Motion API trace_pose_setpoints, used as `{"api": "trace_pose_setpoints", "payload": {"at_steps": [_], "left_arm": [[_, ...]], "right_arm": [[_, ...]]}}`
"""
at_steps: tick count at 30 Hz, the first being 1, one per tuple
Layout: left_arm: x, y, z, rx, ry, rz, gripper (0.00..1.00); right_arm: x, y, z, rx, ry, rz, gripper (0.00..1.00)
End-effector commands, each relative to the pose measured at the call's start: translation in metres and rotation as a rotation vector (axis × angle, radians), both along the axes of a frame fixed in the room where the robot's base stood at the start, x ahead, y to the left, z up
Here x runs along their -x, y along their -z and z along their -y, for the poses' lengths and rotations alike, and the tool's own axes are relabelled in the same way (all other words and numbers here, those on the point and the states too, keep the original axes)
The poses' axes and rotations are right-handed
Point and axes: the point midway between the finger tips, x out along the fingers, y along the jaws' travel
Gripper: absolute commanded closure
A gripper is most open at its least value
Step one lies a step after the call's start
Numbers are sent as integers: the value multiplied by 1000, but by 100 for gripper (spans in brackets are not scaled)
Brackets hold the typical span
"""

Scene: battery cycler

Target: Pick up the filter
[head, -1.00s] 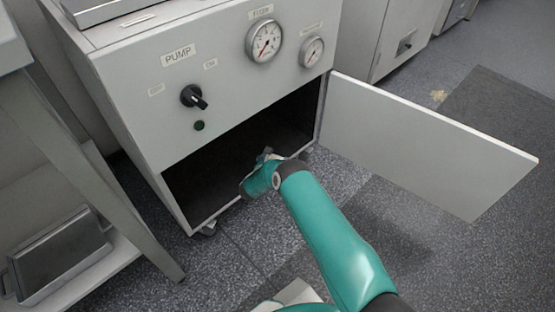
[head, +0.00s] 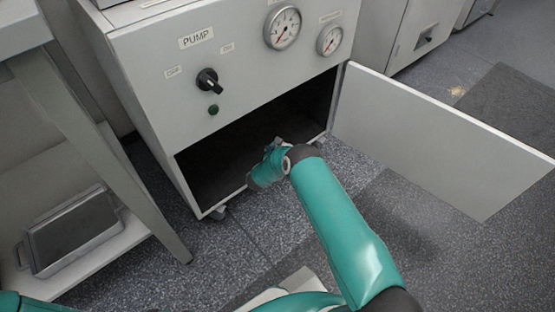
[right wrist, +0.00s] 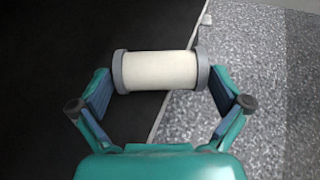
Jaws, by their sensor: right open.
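The filter (right wrist: 160,71) is a cream cylinder with grey end caps, seen in the right wrist view. It lies across the picture at the edge of the dark cabinet floor (right wrist: 55,60). My right gripper (right wrist: 162,95) is open, its fingers spread to either side with the filter ahead of and partly between them. I cannot tell whether they touch it. In the head view my right arm reaches down to the open pump cabinet (head: 165,100), and its wrist hides the filter. My left gripper is not in view.
The cabinet door (head: 430,140) stands open to the right. A metal tray (head: 75,235) sits on a low shelf at left, beside a table leg (head: 115,150). Speckled floor (head: 300,235) lies clear in front of the cabinet.

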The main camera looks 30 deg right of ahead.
Motion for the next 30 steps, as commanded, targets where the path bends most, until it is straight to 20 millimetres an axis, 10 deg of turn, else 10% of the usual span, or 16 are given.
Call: {"api": "trace_pose_setpoints", "payload": {"at_steps": [15, 30], "left_arm": [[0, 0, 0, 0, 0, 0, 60], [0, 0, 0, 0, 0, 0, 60]], "right_arm": [[41, -34, -73, 0, 0, -1, 0], [47, -37, -79, 0, 3, -1, 0]]}}
